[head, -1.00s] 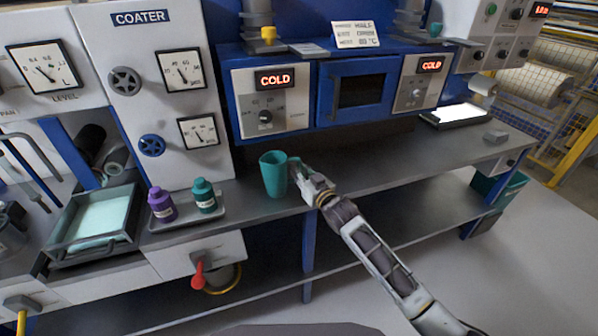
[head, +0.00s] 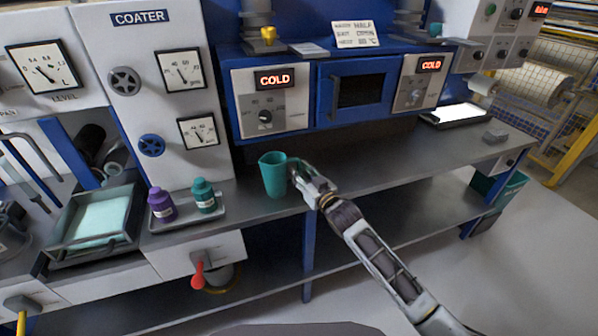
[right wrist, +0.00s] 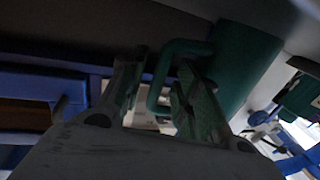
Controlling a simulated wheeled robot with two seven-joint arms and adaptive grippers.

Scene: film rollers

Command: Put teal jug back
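The teal jug (head: 272,176) stands upright on the grey counter in the head view, right of the small tray with two bottles. Its handle is on its right side. My right gripper (head: 297,172) is at that handle. In the right wrist view the jug (right wrist: 245,65) is at the upper right, and its handle (right wrist: 182,48) reaches between the two fingertips of my right gripper (right wrist: 160,85). The fingers are apart, with a gap around the handle. My left gripper is not in view.
A small tray (head: 214,221) holds a purple bottle (head: 161,205) and a teal bottle (head: 204,196). A larger tray (head: 73,254) with pale liquid stands further left. The blue oven unit (head: 352,92) rises behind. The counter (head: 400,168) right of the jug is mostly clear.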

